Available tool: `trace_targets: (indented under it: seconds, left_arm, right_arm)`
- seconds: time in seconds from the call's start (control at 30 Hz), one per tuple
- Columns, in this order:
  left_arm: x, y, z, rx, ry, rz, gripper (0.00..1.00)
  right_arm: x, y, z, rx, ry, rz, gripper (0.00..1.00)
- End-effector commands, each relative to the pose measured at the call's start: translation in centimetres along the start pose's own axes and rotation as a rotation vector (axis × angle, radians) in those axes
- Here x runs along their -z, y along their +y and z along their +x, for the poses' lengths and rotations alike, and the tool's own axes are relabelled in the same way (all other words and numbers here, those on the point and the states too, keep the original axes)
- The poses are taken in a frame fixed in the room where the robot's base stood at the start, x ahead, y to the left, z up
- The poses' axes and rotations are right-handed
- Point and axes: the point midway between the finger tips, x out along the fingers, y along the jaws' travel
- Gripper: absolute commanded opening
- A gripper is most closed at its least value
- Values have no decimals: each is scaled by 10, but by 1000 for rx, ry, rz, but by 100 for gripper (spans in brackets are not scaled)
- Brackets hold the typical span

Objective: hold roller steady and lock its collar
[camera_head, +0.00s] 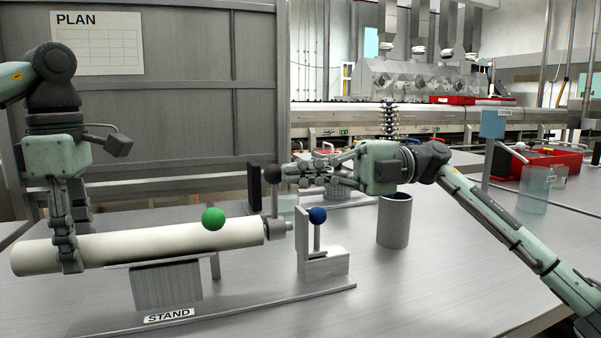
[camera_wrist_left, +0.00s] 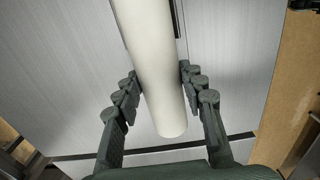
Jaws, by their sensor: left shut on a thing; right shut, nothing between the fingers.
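The white roller (camera_head: 150,243) lies nearly level above the stand (camera_head: 166,286). My left gripper (camera_head: 70,255) is shut on the roller near its left end, with fingers on both sides; the roller (camera_wrist_left: 155,65) also shows between them in the left wrist view.
A green ball (camera_head: 213,218) shows at the roller, and a blue ball (camera_head: 317,215) tops a post on a metal bracket (camera_head: 323,262) at the right. A grey cylinder container (camera_head: 395,222) stands behind. A red bin (camera_head: 550,163) is far right. The front right table is clear.

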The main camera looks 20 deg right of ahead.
Motion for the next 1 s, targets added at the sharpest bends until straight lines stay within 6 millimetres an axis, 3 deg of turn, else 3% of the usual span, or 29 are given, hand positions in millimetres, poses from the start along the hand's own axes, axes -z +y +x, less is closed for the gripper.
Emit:
trace_targets:
  seconds: [0.27, 0.4, 0.6, 0.8, 1.0]
  left_arm:
    - [0, 0, 0, -2, -2, -1, 0]
    - [0, 0, 0, -1, -2, -1, 0]
    - [0, 0, 0, -2, -2, -1, 0]
    - [0, 0, 0, -2, -2, -2, 0]
    - [0, 0, 0, -1, -2, -2, 0]
  right_arm:
    - [41, 2, -11, 6, -2, 2, 0]
    - [36, 3, -48, 1, -6, 3, 0]
    - [37, 4, -87, 1, -3, 3, 0]
    - [37, 4, -107, 1, 0, 0, 0]
    - [37, 4, -110, 0, 0, 0, 0]
